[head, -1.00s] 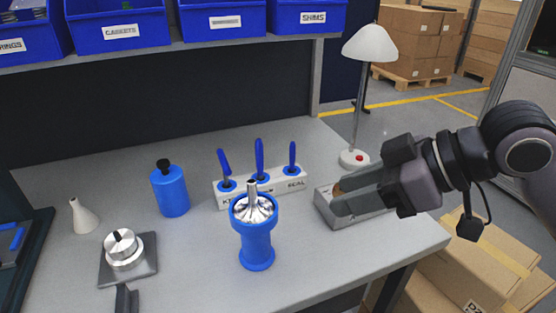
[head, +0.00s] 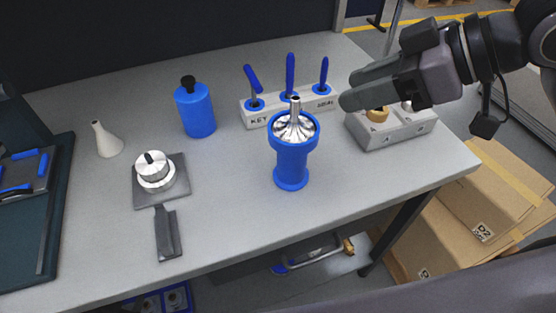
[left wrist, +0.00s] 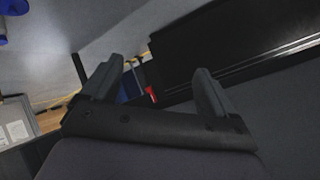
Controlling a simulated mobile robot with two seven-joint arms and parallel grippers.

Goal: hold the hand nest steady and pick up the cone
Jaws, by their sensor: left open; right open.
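A shiny metal cone (head: 295,128) with a thin upright stem sits in the top of a blue waisted stand (head: 291,163), which seems to be the hand nest. The stand is upright on the bench. My right gripper (head: 349,91) is open and empty, to the right of the cone and apart from it, in front of the grey block in this view. My left gripper (left wrist: 158,70) shows only in the left wrist view, open with nothing between its fingers. The left wrist view shows neither cone nor stand.
A grey block (head: 392,132) with a brass ring (head: 377,115) stands at right. Behind the stand is a white rack (head: 262,118) with blue-handled tools. A blue bottle (head: 197,112), white nozzle (head: 106,142) and handled plate (head: 176,200) with a metal knob are left. The bench front is clear.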

